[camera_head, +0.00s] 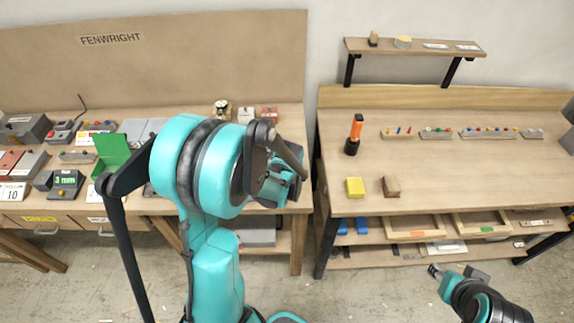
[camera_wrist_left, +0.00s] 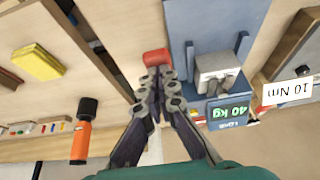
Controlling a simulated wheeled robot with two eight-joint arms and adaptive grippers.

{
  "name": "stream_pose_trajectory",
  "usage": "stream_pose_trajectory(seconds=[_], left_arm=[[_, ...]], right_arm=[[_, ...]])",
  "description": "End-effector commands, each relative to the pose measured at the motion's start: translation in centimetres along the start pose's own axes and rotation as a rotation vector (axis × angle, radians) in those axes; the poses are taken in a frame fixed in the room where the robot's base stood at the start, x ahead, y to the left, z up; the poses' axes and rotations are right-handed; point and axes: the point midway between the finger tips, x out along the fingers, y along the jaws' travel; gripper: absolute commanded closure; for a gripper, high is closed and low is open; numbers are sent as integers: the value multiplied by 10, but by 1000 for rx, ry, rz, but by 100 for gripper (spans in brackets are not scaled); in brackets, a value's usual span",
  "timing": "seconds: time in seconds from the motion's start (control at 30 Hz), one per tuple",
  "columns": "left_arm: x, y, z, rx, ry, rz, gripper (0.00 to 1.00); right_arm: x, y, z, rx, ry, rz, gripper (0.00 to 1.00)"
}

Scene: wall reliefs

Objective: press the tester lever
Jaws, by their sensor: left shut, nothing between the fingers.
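My left gripper (camera_wrist_left: 158,78) is shut and empty in the left wrist view. A red block-like grip (camera_wrist_left: 156,57), which looks like the lever's end, is just beyond its fingertips. I cannot tell whether they touch. To its right is a blue-grey tester (camera_wrist_left: 198,30) with a grey metal block and a green display (camera_wrist_left: 228,113) reading 40 kg. My left arm covers much of the left bench in the head view, and the tester is not clearly visible there. My right arm (camera_head: 480,300) is at the lower right of the head view; its finger state is unclear.
The left bench (camera_head: 285,120) carries several small devices, including a 3 mm display (camera_head: 66,180). The right bench (camera_head: 450,180) holds an orange-black tool (camera_head: 354,135), a yellow block (camera_head: 355,187) and a brown block (camera_head: 391,186).

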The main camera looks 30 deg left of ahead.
Motion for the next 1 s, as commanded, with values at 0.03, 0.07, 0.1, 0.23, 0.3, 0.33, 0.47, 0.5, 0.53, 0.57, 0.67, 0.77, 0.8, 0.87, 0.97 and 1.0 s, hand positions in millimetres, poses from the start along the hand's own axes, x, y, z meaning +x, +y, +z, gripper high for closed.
stream_pose_trajectory(seconds=[0.03, 0.07, 0.1, 0.23, 0.3, 0.33, 0.47, 0.5, 0.53, 0.57, 0.67, 0.77, 0.8, 0.87, 0.97, 1.0], left_arm=[[14, 0, 11, 2, 34, 1, 100], [17, 0, 13, 2, 55, 1, 100], [20, 0, 16, 1, 81, 1, 100], [31, 0, 23, 1, 157, 0, 100], [35, 0, 25, 0, 153, 0, 100], [37, 0, 26, -1, 152, 0, 100], [42, 0, 29, -1, 150, 0, 100], [43, 0, 29, -1, 150, 0, 100], [44, 0, 30, -1, 149, 0, 100], [44, 0, 30, -1, 149, 0, 100], [46, 0, 32, -1, 146, 0, 100], [46, 0, 32, -2, 143, 0, 100], [46, 0, 33, -2, 143, 0, 100], [46, 0, 33, -2, 143, 1, 100], [46, 0, 33, -2, 142, 2, 100], [46, 0, 33, -2, 142, 2, 100]], right_arm=[[16, 0, 11, 0, 0, 0, 60], [20, 0, 14, 0, 0, 0, 60], [25, 0, 18, 0, 0, 0, 60], [39, 0, 28, 0, 0, 0, 60], [44, 0, 32, 0, 0, 0, 60], [46, 0, 33, 0, 0, 0, 60], [51, 0, 36, 0, 0, 0, 60], [52, 0, 37, 0, 0, 0, 60], [53, 0, 38, 0, 0, 0, 60], [53, 0, 38, 0, 0, 0, 60], [54, 0, 39, 0, 0, 0, 60], [54, 0, 39, 0, 0, 0, 60], [54, 0, 39, 0, 0, 0, 60], [54, 0, 39, 0, 0, 0, 60], [54, 0, 39, 0, 0, 0, 60], [54, 0, 39, 0, 0, 0, 60]])
